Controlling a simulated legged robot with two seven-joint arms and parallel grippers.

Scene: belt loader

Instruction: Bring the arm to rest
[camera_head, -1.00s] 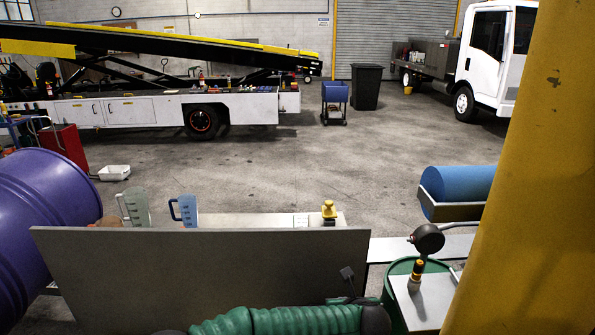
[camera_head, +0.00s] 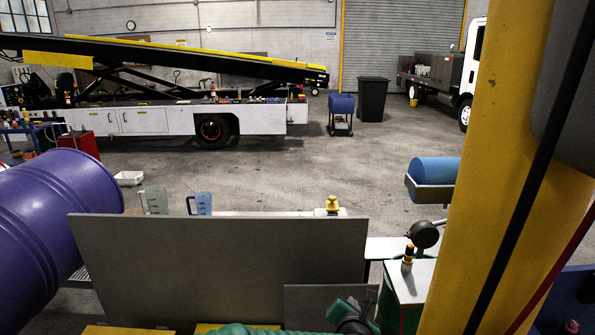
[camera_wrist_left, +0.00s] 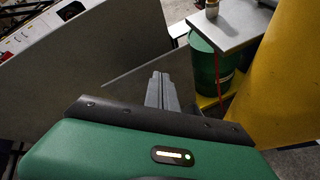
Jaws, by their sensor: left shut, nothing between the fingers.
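My left gripper (camera_wrist_left: 163,92) shows in the left wrist view with its two grey fingers together and nothing between them. It points toward the space between a grey panel (camera_wrist_left: 85,70) and a green drum (camera_wrist_left: 212,65). Part of my green left arm shows at the bottom edge of the head view, low in front of the same grey panel (camera_head: 215,265). The fingertips are hard to make out there. My right gripper is not in view.
A purple drum (camera_head: 60,225) lies at the left and a yellow post (camera_head: 480,200) stands close at the right. A blue cylinder (camera_head: 435,170) rests in a cradle beyond the panel. The belt loader (camera_head: 140,118) stands farther back, with open floor before it.

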